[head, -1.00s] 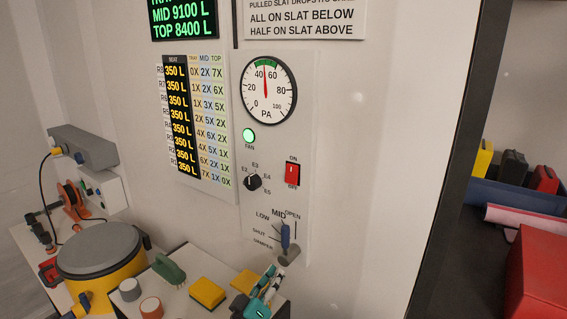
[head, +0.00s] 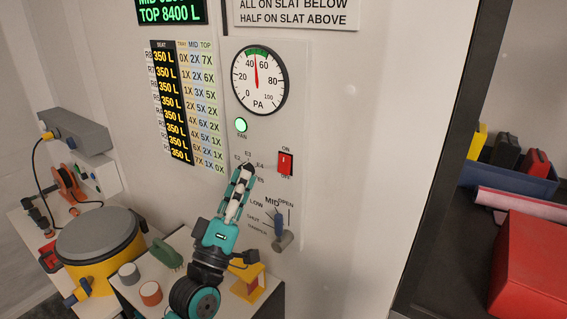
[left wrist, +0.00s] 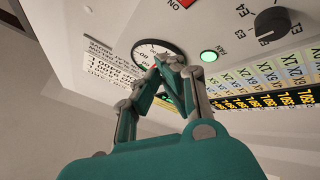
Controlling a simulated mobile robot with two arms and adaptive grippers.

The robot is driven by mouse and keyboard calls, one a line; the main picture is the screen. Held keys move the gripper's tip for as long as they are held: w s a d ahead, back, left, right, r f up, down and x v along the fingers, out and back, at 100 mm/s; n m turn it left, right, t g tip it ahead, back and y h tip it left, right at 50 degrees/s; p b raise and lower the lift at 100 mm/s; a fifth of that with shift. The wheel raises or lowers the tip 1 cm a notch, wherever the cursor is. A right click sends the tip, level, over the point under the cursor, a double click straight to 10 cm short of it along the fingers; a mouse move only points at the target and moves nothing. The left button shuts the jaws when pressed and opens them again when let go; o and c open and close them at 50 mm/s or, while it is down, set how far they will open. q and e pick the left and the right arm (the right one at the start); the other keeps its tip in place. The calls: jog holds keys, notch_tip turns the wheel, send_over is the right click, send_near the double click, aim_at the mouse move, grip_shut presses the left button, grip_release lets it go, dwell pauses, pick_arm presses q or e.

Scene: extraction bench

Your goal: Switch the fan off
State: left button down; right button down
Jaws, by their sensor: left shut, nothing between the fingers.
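The fan switch (head: 285,163) is a red rocker on the wall panel, with ON above it and OFF below. Part of it shows at the top edge in the left wrist view (left wrist: 183,2). The FAN lamp (head: 241,125) is lit green; it also shows in the left wrist view (left wrist: 209,56). My left gripper (head: 247,170) is shut and empty, its fingers pointing up, left of the switch in the head view and apart from it. It covers the selector knob there; the knob shows in the left wrist view (left wrist: 272,22). My right gripper is not in view.
The pressure gauge (head: 259,80) reads near 50. The damper lever (head: 282,240) juts out below the switch. A yellow drum (head: 100,262), a green-handled item (head: 168,257) and small cups stand on the bench at left. Panel right of the switch is bare.

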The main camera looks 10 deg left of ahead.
aim_at(279, 154)
pick_arm(q)
jog(key=shift+w, duration=0.1)
jog(key=shift+w+d+f+b, duration=0.25)
jog(key=shift+w+d+b, duration=0.25)
jog(key=shift+w, duration=0.85)
jog(key=shift+w+d+f+b, duration=0.2)
jog(key=shift+w+d+b, duration=0.3)
jog(key=shift+w, duration=0.85)
jog(key=shift+w+d+f+b, duration=0.25)
jog(key=shift+w+d+b, duration=0.2)
jog(key=shift+w, duration=0.9)
jog(key=shift+d, duration=0.1)
jog(key=shift+w+d, duration=0.1)
jog(key=shift+w, duration=0.25)
jog(key=shift+w+d+f, duration=0.1)
jog(key=shift+w+f, duration=0.05)
jog(key=shift+w, duration=0.15)
jog(key=shift+s, duration=0.55)
